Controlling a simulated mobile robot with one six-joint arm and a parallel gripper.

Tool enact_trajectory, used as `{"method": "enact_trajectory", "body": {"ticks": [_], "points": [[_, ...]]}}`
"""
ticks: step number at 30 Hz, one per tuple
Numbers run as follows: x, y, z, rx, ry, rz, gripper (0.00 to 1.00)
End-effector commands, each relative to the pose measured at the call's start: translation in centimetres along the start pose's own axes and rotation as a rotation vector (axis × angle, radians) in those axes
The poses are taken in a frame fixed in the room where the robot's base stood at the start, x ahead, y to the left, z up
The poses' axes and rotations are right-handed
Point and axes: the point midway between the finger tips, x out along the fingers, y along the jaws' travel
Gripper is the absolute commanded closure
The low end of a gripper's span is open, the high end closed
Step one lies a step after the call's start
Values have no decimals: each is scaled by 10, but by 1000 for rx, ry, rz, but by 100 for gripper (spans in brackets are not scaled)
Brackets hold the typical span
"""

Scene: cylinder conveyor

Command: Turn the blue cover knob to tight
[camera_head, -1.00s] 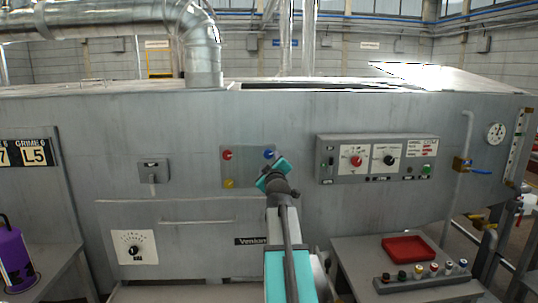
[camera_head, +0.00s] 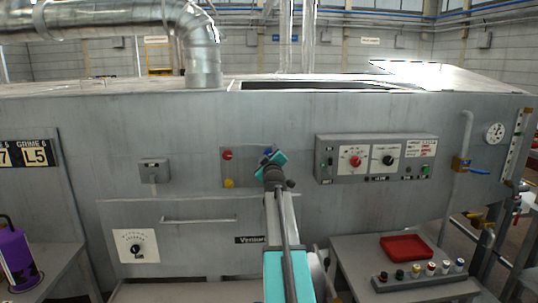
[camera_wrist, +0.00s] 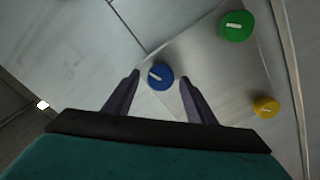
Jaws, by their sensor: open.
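The blue knob (camera_head: 268,152) sits on a grey plate (camera_head: 241,168) on the machine's front, partly covered by my gripper in the head view. In the wrist view the blue knob (camera_wrist: 160,76) has a white slanted mark on its face and lies between my fingertips. My gripper (camera_wrist: 160,77) is open, one finger on either side of the knob, with gaps on both sides. My gripper also shows in the head view (camera_head: 270,159). I cannot read any tight marking or tell the depth to the knob.
A control box (camera_head: 375,158) sticks out to the right. A handle bar (camera_head: 198,220) lies below left. A red tray (camera_head: 407,246) is on the right table.

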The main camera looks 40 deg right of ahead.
Motion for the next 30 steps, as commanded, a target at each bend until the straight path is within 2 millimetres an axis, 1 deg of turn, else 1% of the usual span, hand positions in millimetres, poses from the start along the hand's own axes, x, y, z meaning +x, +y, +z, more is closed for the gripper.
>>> {"method": "enact_trajectory", "body": {"ticks": [1,4,15,17,21,23,24,30], "points": [[4,0,-1,0,0,0,49],[7,0,0,0,0,0,49],[9,0,0,1,0,0,49],[9,0,0,1,0,0,58],[9,0,0,1,0,0,81],[9,0,0,1,0,0,90],[14,4,4,2,-1,1,90],[9,1,1,11,1,2,90]]}}
